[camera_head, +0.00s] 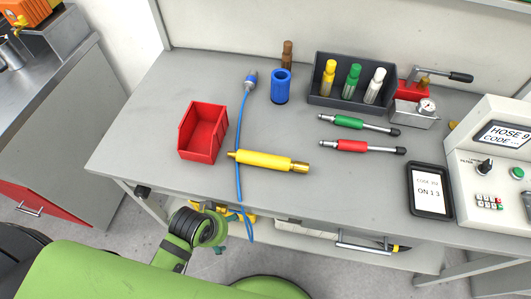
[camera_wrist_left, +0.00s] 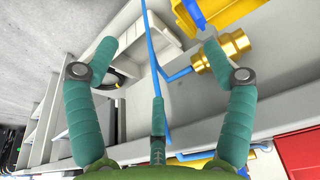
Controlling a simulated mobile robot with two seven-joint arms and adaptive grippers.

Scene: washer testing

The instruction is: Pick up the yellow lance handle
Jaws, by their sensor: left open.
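The yellow lance handle (camera_head: 268,161) lies on the grey workbench, right of the red bin, with brass-coloured ends. A blue hose passes under or beside its left part. My left arm reaches in from the lower left in the head view and ends below the bench's front edge, in front of the handle. The left gripper (camera_wrist_left: 158,52) shows clearly in the wrist view: its two teal fingers are wide apart, with nothing held between them. A brass fitting (camera_wrist_left: 235,52) appears near the right finger; I cannot tell whether it belongs to the handle. My right gripper is out of view.
The red bin (camera_head: 203,132) stands left of the handle. A blue cup (camera_head: 281,87), green (camera_head: 350,122) and red (camera_head: 352,146) lances, a dark tray (camera_head: 318,96) of bottles and a tablet (camera_head: 429,191) are also on the bench. The blue hose (camera_head: 238,130) hangs over the front edge.

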